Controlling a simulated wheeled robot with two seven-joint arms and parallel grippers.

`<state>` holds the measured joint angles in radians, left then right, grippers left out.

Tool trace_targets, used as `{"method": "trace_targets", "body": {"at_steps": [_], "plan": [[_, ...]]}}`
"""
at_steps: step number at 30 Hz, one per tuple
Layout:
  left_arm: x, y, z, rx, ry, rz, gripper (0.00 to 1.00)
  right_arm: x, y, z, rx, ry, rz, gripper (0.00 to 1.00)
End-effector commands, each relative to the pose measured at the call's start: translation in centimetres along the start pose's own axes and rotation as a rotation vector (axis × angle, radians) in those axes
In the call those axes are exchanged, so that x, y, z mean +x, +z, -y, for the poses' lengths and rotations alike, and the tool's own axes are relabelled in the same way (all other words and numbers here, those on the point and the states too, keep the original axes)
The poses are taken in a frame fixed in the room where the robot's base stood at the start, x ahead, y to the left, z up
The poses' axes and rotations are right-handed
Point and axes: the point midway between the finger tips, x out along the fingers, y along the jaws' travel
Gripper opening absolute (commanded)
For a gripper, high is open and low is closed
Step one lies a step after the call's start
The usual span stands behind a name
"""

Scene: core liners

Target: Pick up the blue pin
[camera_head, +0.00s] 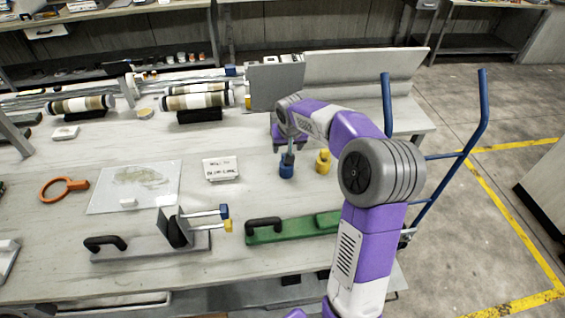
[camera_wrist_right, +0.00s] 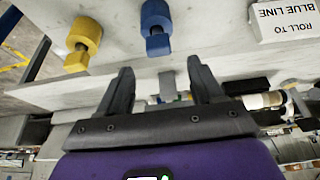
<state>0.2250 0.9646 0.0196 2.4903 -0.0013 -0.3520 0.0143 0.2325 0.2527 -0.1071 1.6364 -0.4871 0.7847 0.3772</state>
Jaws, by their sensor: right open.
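The blue pin (camera_head: 286,171) stands on the bench top, a short blue cylinder with a narrower end. In the right wrist view the blue pin (camera_wrist_right: 157,17) is at the top, beyond the fingertips. My right gripper (camera_head: 288,150) is just above the pin in the head view, its fingers pointing down. In the right wrist view my right gripper (camera_wrist_right: 163,75) is open, with two dark fingers apart and no pin held between them. My left gripper is not in view.
A yellow pin (camera_head: 323,162) stands close beside the blue one. A white sign (camera_head: 221,168) is to the left. A green tool with a black handle (camera_head: 292,227) and a grey bracket with rods (camera_head: 175,232) lie in front. Striped cores (camera_head: 197,98) rest behind.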

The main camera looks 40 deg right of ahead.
Motion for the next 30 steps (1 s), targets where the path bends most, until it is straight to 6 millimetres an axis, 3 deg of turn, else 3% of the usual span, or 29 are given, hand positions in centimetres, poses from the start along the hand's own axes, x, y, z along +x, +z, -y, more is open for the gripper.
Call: {"method": "trace_targets", "body": {"at_steps": [8, 15, 23, 30], "plan": [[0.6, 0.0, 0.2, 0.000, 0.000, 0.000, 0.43, 2.7, 0.2, 0.0, 0.001, 0.001, 0.001, 0.66], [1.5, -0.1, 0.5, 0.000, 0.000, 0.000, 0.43, 6.3, 0.5, 0.0, 0.001, 0.002, 0.002, 0.66], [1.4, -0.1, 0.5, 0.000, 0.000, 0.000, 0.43, 6.6, 0.3, 0.1, 0.001, 0.000, -0.002, 0.66], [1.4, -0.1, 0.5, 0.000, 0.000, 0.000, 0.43, 6.6, 0.4, 0.1, 0.001, 0.000, -0.001, 0.31]]}}
